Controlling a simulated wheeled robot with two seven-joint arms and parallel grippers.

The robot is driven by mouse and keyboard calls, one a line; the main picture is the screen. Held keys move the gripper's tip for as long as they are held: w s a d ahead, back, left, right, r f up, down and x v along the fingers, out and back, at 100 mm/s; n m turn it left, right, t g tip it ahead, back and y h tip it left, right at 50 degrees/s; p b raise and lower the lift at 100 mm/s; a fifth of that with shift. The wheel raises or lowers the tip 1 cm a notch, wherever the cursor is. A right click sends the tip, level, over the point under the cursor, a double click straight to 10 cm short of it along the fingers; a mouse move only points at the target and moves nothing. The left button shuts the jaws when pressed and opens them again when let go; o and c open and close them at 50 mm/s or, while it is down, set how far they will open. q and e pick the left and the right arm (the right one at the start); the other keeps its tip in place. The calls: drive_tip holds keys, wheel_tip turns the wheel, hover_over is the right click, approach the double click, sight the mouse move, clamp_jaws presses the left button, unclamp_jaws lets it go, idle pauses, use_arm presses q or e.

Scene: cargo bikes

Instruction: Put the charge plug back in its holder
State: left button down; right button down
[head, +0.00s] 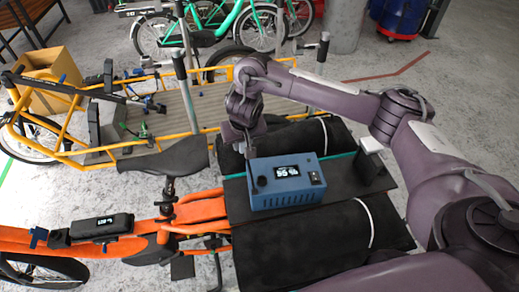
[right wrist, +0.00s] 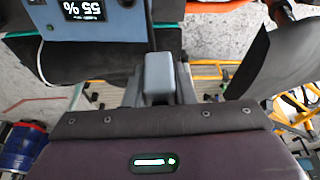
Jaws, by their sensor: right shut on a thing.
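My right gripper (head: 243,146) is shut on a grey, blocky piece that I take to be the charge plug; in the right wrist view the plug (right wrist: 158,76) sits between the fingers. The gripper hangs just behind the left part of a blue charger box (head: 287,199), whose screen reads about 55 %. The box has a dark round feature on its top left and a black switch on its right. The box also shows in the right wrist view (right wrist: 105,28). I cannot make out which part is the holder. My left gripper is not in view.
The box stands on the dark rear deck of an orange cargo bike (head: 205,207), between black rolled bags (head: 300,245). A black saddle (head: 165,158) is left of the gripper. A black post with a white top (head: 371,158) stands right. A yellow cargo bike (head: 65,152) is behind.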

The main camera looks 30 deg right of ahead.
drive_tip(key=m, duration=0.2)
hover_over(261, 177)
wheel_tip(261, 177, down, 6)
drive_tip(key=shift+h, duration=0.3)
drive_tip(key=f+b, duration=0.4)
drive_tip(key=f, duration=0.1)
drive_tip(key=s+f+b, duration=0.1)
drive_tip(key=f+b, duration=0.1)
drive_tip(key=b, duration=0.1)
drive_tip(key=shift+a+f, duration=0.1)
drive_tip(key=shift+f, duration=0.15)
drive_tip(key=shift+r+p, duration=0.3)
drive_tip(key=shift+p, duration=0.05)
drive_tip(key=shift+s+p, duration=0.1)
drive_tip(key=shift+p, duration=0.35)
drive_tip(key=shift+f+b, duration=0.7)
drive_tip(key=shift+f, duration=1.25)
drive_tip(key=c, duration=1.1)
unclamp_jaws()
drive_tip(key=shift+r, duration=0.1)
